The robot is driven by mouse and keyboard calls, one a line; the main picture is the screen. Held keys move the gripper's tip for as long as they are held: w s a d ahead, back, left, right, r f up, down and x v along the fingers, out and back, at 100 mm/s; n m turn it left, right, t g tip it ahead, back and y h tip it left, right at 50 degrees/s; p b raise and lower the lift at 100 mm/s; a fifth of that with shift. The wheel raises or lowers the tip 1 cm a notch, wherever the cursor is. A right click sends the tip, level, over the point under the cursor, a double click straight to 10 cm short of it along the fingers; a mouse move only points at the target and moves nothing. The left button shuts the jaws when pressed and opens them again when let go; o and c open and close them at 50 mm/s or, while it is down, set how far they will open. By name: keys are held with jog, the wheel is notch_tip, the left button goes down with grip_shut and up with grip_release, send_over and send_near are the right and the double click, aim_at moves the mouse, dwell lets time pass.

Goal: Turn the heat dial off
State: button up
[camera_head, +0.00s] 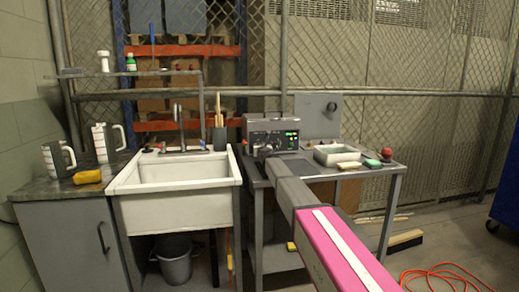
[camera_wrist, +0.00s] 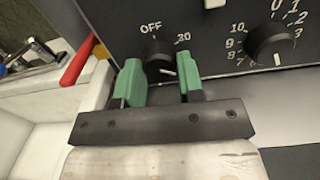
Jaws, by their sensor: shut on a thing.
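A grey machine (camera_head: 285,125) with a dark front panel, dials and a green lit display stands on the metal table. In the wrist view, a black dial (camera_wrist: 158,52) on this panel has the marks "OFF" at its upper left and "20" or "30" at its upper right. Its white pointer line faces down and to the right, away from "OFF". My gripper (camera_wrist: 160,72) has its green fingers on both sides of this dial and is shut on it. A second black dial (camera_wrist: 268,44) with a number scale sits to the right. In the head view my arm partly hides the panel.
A white sink (camera_head: 175,190) stands left of the table. A red lever (camera_wrist: 77,62) shows at the left of the wrist view. An orange cable lies on the floor.

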jog(key=shift+n, duration=0.3)
jog(key=n, duration=1.1)
jog(key=shift+n, duration=0.3)
jog(key=n, duration=1.1)
jog(key=shift+n, duration=0.4)
jog(key=o, duration=0.9)
jog(key=shift+o, duration=0.2)
jog(key=shift+s+r, duration=0.1)
jog(key=shift+s, duration=0.05)
